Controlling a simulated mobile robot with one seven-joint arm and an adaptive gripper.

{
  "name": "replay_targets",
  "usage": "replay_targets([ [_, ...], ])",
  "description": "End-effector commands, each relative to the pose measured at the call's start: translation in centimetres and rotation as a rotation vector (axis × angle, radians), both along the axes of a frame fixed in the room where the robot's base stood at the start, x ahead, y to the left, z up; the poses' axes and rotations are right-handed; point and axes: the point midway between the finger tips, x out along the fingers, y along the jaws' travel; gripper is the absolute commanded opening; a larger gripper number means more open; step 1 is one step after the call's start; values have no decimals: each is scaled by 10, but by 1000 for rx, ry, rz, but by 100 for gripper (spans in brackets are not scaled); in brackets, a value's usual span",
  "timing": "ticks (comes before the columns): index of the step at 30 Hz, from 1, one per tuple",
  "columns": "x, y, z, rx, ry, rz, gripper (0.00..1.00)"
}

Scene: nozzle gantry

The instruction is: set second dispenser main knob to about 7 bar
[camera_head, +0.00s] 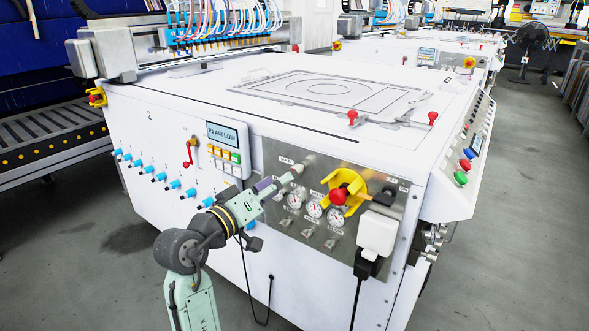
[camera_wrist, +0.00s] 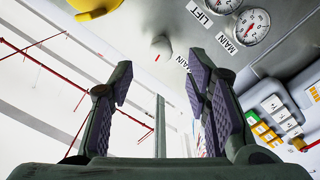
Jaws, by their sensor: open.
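The steel control panel (camera_head: 350,165) on the white machine's front carries round pressure gauges (camera_head: 313,209), with a row of small grey knobs (camera_head: 308,232) beneath them. My gripper (camera_head: 288,176) is at the panel's upper left. In the wrist view my gripper (camera_wrist: 160,76) is open and empty. A small grey knob (camera_wrist: 161,45) with a red mark shows beyond and between the fingertips, apart from them, beside a MAIN label (camera_wrist: 183,63). Gauges labelled MAIN (camera_wrist: 251,25) and LIFT (camera_wrist: 222,4) show at the upper right. Their readings are too small to tell.
A yellow rotary switch with a red centre (camera_head: 338,196) and a white plug (camera_head: 376,232) with a hanging cable are right of the gripper. A display reading "P1 AIR LOW" (camera_head: 222,134) and several blue fittings (camera_head: 172,184) are left. Grey floor (camera_head: 530,220) is open at right.

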Motion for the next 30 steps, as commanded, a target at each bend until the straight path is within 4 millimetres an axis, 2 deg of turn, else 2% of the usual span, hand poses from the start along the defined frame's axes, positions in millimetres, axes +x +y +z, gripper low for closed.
replay_targets([
  [6,35,-25,1,1,0,-1,44],
  [12,55,-39,1,1,0,2,44],
  [24,62,-44,1,1,-2,3,44],
  [30,61,-44,1,1,-2,3,31],
])
